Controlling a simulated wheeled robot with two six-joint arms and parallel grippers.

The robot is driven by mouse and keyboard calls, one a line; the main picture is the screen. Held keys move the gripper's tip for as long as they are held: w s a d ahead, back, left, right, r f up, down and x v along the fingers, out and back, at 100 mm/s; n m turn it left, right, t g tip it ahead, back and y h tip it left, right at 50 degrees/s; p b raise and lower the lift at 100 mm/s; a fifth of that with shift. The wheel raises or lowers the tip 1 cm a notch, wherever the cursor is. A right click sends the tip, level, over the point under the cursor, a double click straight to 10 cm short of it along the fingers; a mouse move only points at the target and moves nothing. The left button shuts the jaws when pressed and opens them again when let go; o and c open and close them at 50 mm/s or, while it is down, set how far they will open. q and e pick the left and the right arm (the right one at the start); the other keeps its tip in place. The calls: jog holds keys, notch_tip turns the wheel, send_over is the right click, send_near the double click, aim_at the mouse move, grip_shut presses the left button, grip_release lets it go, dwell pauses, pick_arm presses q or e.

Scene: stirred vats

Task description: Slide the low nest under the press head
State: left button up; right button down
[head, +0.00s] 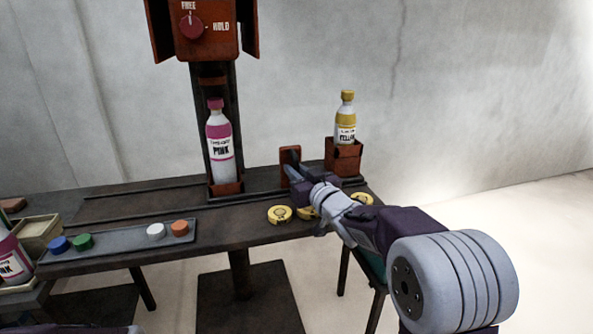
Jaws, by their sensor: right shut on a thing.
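A low rust-red nest (227,188) sits on the rail of the dark bench and holds an upright pink-labelled bottle (220,150). The bottle stands in front of the press column, its pink cap just below the press head (212,79); I cannot tell whether they touch. A taller rust-red nest (343,157) at the right holds a yellow bottle (346,118). My right gripper (292,174) is shut on an upright rust-red plate (290,155) between the two nests. The gripper partly hides the plate's lower part. My left gripper is out of view.
A grey tray (120,241) with blue, green, white and orange caps lies along the bench front. Several yellow discs (279,214) lie near my right arm. A beige box (39,232) and another pink bottle (12,259) stand at left. A FREE/HOLD knob (191,25) is on the press.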

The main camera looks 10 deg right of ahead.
jog(key=shift+d+r, duration=0.1)
jog(key=shift+d, duration=0.05)
jog(key=c, duration=1.4)
grip_release()
jog(key=shift+d, duration=0.1)
jog(key=shift+o, duration=0.2)
jog(key=shift+d, duration=0.1)
jog(key=shift+s, duration=0.1)
jog(key=p+v, duration=0.2)
jog(key=v, duration=0.6)
jog(key=shift+s, duration=0.45)
